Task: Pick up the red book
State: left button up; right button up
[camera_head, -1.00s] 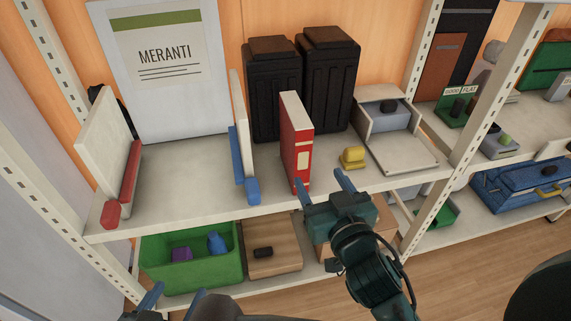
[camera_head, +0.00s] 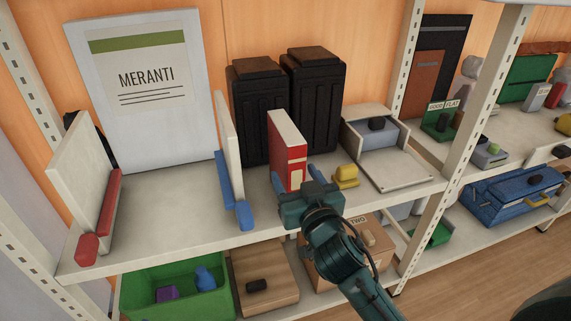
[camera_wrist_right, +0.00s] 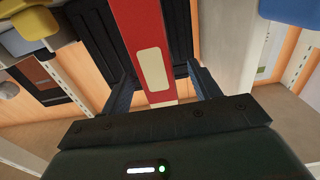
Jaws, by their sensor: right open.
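The red book (camera_head: 288,165) stands upright on the upper shelf, with a white top edge and a pale label on its spine. My right gripper (camera_head: 295,180) is at the lower front of the book, open, one finger on each side. In the right wrist view, the book's red spine (camera_wrist_right: 147,45) with its cream label runs between the two open fingers (camera_wrist_right: 161,88). I cannot tell whether the fingers touch the book. My left gripper is not in view.
Two black bins (camera_head: 317,90) stand behind the book. A yellow object (camera_head: 346,176) sits close to its right. A white upright panel with a blue foot (camera_head: 243,214) stands to its left.

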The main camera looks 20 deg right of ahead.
jog(key=w, duration=0.4)
jog(key=shift+d, duration=0.1)
jog(key=shift+w+b, duration=0.3)
jog(key=shift+w, duration=0.1)
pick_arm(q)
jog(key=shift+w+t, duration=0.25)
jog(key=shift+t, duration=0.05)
pick_arm(e)
jog(key=shift+c, duration=0.5)
